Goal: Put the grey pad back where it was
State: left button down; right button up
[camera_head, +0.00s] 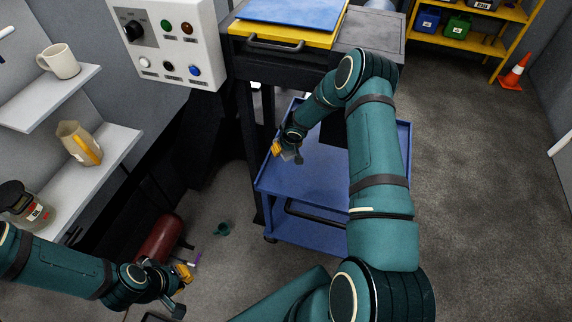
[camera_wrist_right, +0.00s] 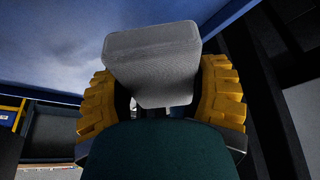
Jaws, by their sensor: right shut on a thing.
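The grey pad (camera_wrist_right: 152,62) is a rounded block with a fine woven-looking surface. In the right wrist view it sits between the two yellow ribbed fingers of my right gripper (camera_wrist_right: 160,98), which is shut on it. In the head view my right gripper (camera_head: 287,151) is over the left part of the blue cart's upper shelf (camera_head: 310,185); only a small light bit of the pad (camera_head: 291,156) shows there. I cannot tell its height above the shelf. My left gripper (camera_head: 181,290) is low at the left, its fingers apart with nothing seen between them.
A red cylinder (camera_head: 160,238) lies on the floor near my left gripper. A control box (camera_head: 168,40) and dark bench (camera_head: 370,40) stand behind.

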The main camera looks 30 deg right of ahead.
jog(key=b, duration=0.1)
send_over(285, 164)
jog(key=f, duration=0.5)
jog(key=shift+s, duration=0.4)
jog(key=shift+f+b, duration=0.35)
jog(key=shift+f, duration=1.8)
jog(key=shift+r, duration=0.1)
jog(key=o, duration=1.2)
jog(key=shift+c, duration=0.2)
